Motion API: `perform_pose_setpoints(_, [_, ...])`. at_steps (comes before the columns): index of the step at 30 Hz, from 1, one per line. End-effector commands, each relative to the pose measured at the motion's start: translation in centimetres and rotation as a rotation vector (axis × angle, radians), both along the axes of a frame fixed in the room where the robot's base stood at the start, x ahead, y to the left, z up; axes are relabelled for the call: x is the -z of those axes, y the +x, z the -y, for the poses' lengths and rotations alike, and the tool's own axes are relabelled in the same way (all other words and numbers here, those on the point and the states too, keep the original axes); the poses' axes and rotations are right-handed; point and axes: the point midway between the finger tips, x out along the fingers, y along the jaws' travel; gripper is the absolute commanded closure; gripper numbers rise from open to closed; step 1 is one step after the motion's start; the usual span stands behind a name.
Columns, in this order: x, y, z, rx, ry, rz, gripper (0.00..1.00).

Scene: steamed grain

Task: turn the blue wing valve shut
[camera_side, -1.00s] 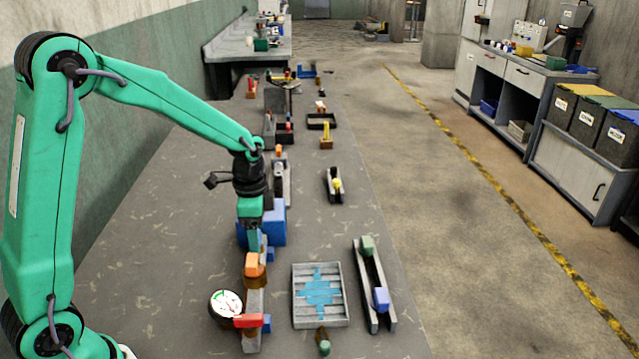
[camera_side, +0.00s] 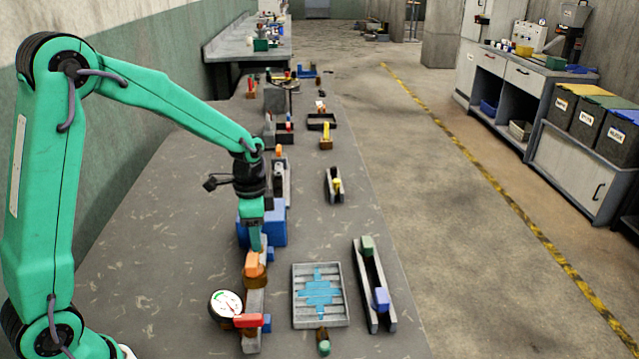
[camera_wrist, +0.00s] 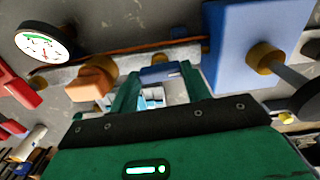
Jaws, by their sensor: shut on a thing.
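The blue wing valve (camera_wrist: 158,73) shows as a small blue bar between my fingertips in the wrist view. In the side view a bit of blue (camera_side: 269,254) shows just right of the fingers; the rest is hidden by my gripper. My gripper (camera_side: 255,242) points down at the pipe line, behind the orange handle. In the wrist view its two green fingers (camera_wrist: 160,88) are shut on the blue wing, one on each side. The exact angle of the wing is hard to tell.
An orange handle (camera_side: 254,266) sits close in front of my gripper, with a red handle (camera_side: 248,321) and a round gauge (camera_side: 226,304) nearer. A large blue block (camera_side: 272,226) stands just behind. A grey tray (camera_side: 342,312) and a slotted rail (camera_side: 369,295) lie right.

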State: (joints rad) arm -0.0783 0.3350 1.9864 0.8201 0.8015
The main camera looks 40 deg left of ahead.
Motion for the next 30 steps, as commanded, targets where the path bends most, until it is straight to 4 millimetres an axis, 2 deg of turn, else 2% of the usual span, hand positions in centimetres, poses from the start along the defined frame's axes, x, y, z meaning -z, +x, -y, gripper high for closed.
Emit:
perform_pose_setpoints(11, [-0.09,0.01,0.01,-0.249,0.000,0.000,0.76])
perform_pose_setpoints(30, [-0.13,0.04,0.02,-0.854,-0.001,0.001,0.76])
